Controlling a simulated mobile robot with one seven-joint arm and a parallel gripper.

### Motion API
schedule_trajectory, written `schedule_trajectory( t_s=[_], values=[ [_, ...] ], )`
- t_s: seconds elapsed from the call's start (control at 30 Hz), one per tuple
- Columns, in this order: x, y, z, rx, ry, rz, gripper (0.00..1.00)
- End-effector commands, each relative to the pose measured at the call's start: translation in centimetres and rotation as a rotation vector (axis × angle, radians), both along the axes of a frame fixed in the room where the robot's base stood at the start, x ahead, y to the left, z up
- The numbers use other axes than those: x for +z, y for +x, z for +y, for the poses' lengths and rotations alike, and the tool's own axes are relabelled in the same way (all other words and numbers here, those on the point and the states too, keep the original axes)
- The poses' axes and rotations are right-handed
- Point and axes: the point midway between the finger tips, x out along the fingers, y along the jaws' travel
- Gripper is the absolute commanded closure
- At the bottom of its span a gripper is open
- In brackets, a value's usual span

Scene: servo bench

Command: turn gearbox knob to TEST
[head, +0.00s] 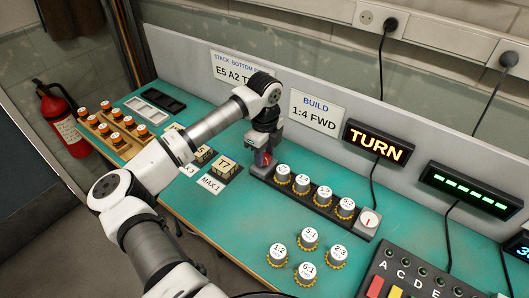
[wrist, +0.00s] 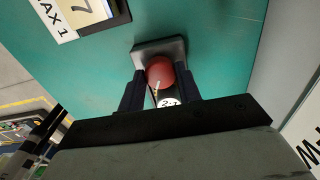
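The gearbox (head: 322,206) is a long dark bar on the green bench with a red knob (head: 262,159) at its left end. My gripper (head: 264,150) is over that end, pointing down. Its two dark fingers (wrist: 160,88) are on either side of the knob and look in contact with it. No TEST mark is readable; the fingers hide part of the knob's surroundings.
Several white-topped gears (head: 325,194) stand along the bar, with a dial (head: 369,222) at its right end. Loose gears (head: 308,238) sit in front. An orange display (head: 375,142) reads TURN. A labelled block (head: 223,167) stands to the left. A wall panel (head: 345,85) runs behind.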

Motion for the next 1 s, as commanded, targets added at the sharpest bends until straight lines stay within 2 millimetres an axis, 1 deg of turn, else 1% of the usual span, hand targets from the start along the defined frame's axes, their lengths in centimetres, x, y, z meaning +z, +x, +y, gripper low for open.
schedule_trajectory(
  t_s=[0.03,0.1,0.13,0.37,0.57,0.77,1.0],
  values=[
    [0.02,0.0,0.0,0.0,0.0,0.0,0.77],
    [0.02,0.0,0.01,0.0,0.0,0.0,0.86],
    [0.02,0.0,0.01,0.0,0.0,0.0,0.89],
    [-0.1,0.0,0.02,-0.02,0.001,-0.001,0.89],
    [-0.35,0.03,0.04,-0.106,0.002,-0.001,0.89],
    [-0.53,0.05,0.05,-0.26,0.003,-0.002,0.89],
    [-0.49,0.08,0.04,-0.487,0.002,-0.002,0.89]
  ],
)
